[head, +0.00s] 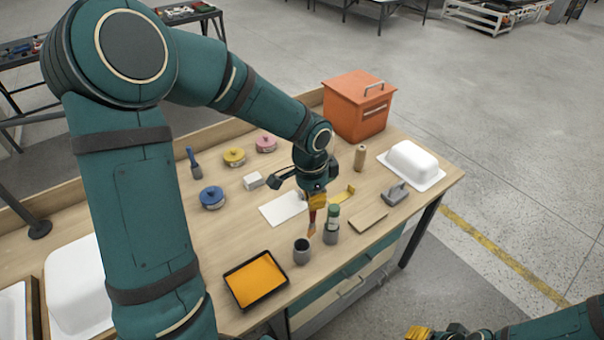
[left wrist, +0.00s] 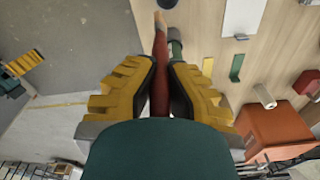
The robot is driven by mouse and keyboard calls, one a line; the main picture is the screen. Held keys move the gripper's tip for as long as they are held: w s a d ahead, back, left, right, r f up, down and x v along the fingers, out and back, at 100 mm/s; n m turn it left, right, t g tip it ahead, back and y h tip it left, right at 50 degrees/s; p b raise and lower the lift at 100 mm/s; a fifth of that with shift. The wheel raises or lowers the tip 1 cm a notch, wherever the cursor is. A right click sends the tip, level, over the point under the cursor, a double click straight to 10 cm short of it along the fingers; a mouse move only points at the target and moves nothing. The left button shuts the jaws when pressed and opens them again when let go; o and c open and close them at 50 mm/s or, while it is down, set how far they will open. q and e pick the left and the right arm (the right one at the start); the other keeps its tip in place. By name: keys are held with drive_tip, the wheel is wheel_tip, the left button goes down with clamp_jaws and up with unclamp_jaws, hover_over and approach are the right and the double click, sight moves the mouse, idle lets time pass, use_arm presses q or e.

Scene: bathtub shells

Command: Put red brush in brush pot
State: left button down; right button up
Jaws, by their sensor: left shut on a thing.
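My left gripper (head: 317,201) is shut on the red brush (head: 312,219), which hangs bristles down above the worktable. In the left wrist view the red handle (left wrist: 160,80) runs between the yellow fingers, with the pale bristle end away from me. A dark grey pot (head: 302,254), open at the top and seemingly empty, stands just below and left of the brush tip. A second grey pot (head: 331,236) holds a green and white item, close right of the brush. My right gripper (head: 418,332) is partly in view at the bottom edge, away from the table; its opening is unclear.
A black tray with orange inside (head: 256,281) lies left of the empty pot. A white sheet (head: 283,209), a grey trowel-like tool (head: 395,193), a tan block (head: 368,220) and an orange box (head: 358,107) are also on the table. Round tins (head: 212,198) stand at left.

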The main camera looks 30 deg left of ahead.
use_arm(q)
wheel_tip(320, 180, up, 4)
drive_tip(key=s+a+m+p, duration=0.2)
drive_tip(key=m, duration=0.1)
wheel_tip(320, 180, down, 15)
drive_tip(key=b, duration=1.2)
drive_tip(key=shift+w+a+b, duration=0.15)
drive_tip(key=shift+w+b, duration=0.15)
drive_tip(key=shift+b, duration=0.05)
use_arm(e)
wheel_tip(320, 180, down, 10)
drive_tip(key=s, duration=0.1)
drive_tip(key=shift+s+a+f+g, duration=0.25)
drive_tip(key=shift+s+g, duration=0.05)
drive_tip(key=shift+s, duration=0.05)
use_arm(q)
drive_tip(key=c, duration=1.1)
unclamp_jaws()
drive_tip(key=shift+o, duration=0.2)
drive_tip(key=shift+s+a, duration=0.1)
